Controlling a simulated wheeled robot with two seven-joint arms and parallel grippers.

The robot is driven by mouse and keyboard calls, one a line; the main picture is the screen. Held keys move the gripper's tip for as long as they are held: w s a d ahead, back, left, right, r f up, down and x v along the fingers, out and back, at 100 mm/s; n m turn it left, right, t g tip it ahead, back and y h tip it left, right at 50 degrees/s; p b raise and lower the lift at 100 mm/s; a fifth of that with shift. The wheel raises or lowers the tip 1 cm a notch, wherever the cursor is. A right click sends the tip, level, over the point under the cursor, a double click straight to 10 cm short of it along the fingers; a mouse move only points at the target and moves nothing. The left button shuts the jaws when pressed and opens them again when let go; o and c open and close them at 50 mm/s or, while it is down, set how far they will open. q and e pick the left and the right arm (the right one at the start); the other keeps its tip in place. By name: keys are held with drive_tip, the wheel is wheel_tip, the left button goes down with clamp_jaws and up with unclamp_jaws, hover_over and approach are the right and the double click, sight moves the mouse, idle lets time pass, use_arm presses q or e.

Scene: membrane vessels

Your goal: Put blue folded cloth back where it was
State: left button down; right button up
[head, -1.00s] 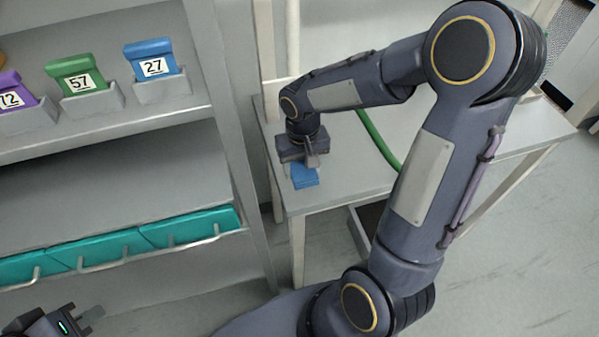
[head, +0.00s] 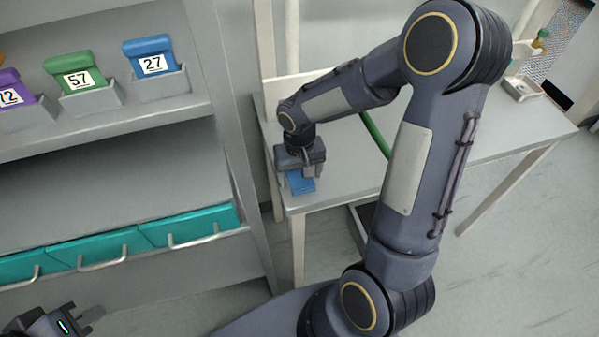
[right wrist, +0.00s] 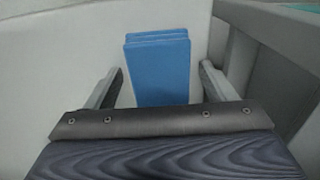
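The blue folded cloth (head: 301,184) lies on the grey table (head: 345,183) near its left front corner. The right wrist view shows the cloth (right wrist: 158,68) as a stacked blue block. My right gripper (head: 304,172) points down over the cloth and hides part of it in the head view. In the right wrist view its two fingers (right wrist: 160,88) are apart, one on each side of the cloth, with gaps between them and it. My left gripper (head: 92,318) is at the bottom left of the head view, partly cut off, away from the cloth; its finger opening is unclear.
A grey shelf unit (head: 110,125) at left holds purple, green and blue numbered vessels in holders, with teal drawers (head: 187,226) below. A green hose (head: 375,135) is behind my right arm. A small tray (head: 522,88) stands at the table's far right.

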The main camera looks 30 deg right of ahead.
sight(299, 175)
wheel_tip(299, 175, up, 12)
drive_tip(key=s+a+r+t+y, duration=0.1)
drive_tip(key=s+a+t+y, duration=0.1)
drive_tip(key=s, duration=0.6)
drive_tip(key=s+a+r+n+t+y, duration=0.1)
drive_tip(key=s+a+r+t, duration=0.1)
drive_tip(key=s, duration=0.6)
drive_tip(key=shift+s+r+t+y, duration=0.15)
drive_tip(key=shift+r+t+y, duration=0.2)
drive_tip(key=shift+t, duration=0.45)
